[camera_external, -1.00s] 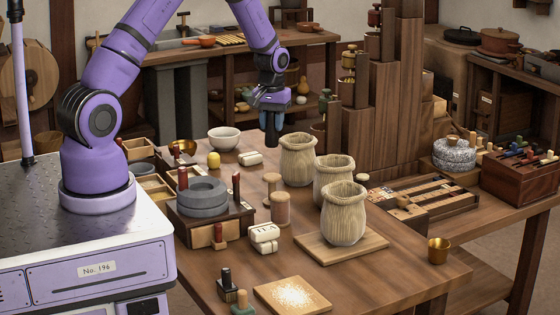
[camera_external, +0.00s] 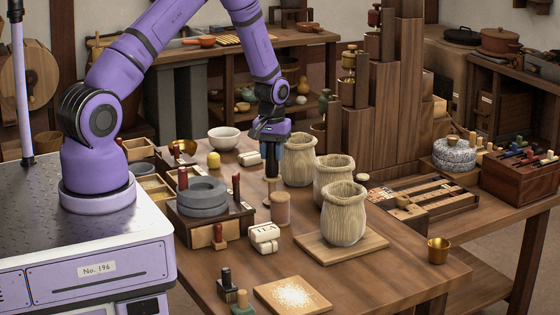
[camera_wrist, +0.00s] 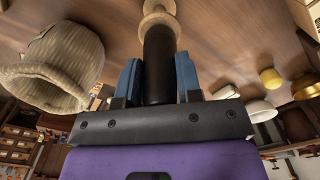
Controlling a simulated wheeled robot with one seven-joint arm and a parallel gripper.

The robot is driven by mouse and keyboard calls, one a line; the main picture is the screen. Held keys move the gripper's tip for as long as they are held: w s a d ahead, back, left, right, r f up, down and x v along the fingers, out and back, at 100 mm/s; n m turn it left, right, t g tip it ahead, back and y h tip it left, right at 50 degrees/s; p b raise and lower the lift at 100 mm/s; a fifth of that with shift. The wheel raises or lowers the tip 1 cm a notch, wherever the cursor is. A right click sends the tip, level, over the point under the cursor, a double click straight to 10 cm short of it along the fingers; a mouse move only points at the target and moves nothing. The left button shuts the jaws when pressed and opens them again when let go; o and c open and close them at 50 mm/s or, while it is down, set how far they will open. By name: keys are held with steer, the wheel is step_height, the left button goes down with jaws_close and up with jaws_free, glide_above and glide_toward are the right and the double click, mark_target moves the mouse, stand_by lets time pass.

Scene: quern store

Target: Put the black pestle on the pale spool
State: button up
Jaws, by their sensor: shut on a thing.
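My gripper (camera_external: 272,168) is shut on the black pestle (camera_wrist: 158,65), with a blue finger on each side of it. The pestle also shows in the external view (camera_external: 271,185), pointing straight down below the fingers. The pale spool (camera_wrist: 158,20) lies directly beyond the pestle's far end in the wrist view, in line with it. The pestle's end overlaps the spool's near disc there. I cannot tell whether they touch.
Ribbed pale jars (camera_external: 299,165) stand close on the right, one on a board (camera_external: 375,246). A grey stone ring stack (camera_external: 203,197) on a wooden box stands left. White tea blocks (camera_external: 264,233) lie in front. A white bowl (camera_external: 224,138) stands behind.

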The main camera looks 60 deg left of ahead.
steer(key=shift+f, duration=0.15)
steer(key=o, duration=0.9)
steer(key=shift+o, duration=0.2)
step_height(320, 180, up, 12)
steer(key=shift+r, duration=0.2)
